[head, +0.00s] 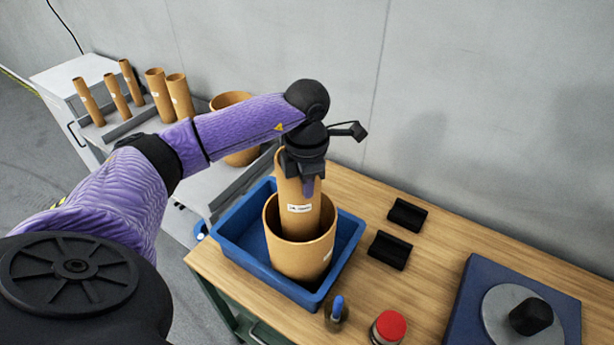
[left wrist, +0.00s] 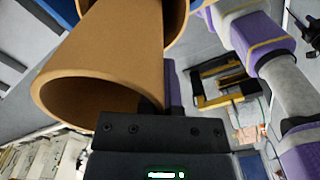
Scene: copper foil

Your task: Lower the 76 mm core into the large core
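The 76 mm core (head: 297,190) is a tall tan tube with a white label, standing nearly upright. My left gripper (head: 304,180) is shut on the wall at its top end. The large core (head: 300,260) is a wide tan tube standing in a blue tray (head: 234,251). The lower part of the 76 mm core is inside the large core's mouth; its bottom end is hidden by the front wall. In the left wrist view the held core (left wrist: 108,65) shows its open end close up, with the large core (left wrist: 176,22) beyond it. My right gripper is not seen.
The wooden table (head: 455,243) holds two black blocks (head: 407,214), a red button (head: 389,326), a small blue-topped item (head: 337,312) and a blue base with a grey disc (head: 497,310). Several other tan cores (head: 158,92) stand on grey units behind my left arm.

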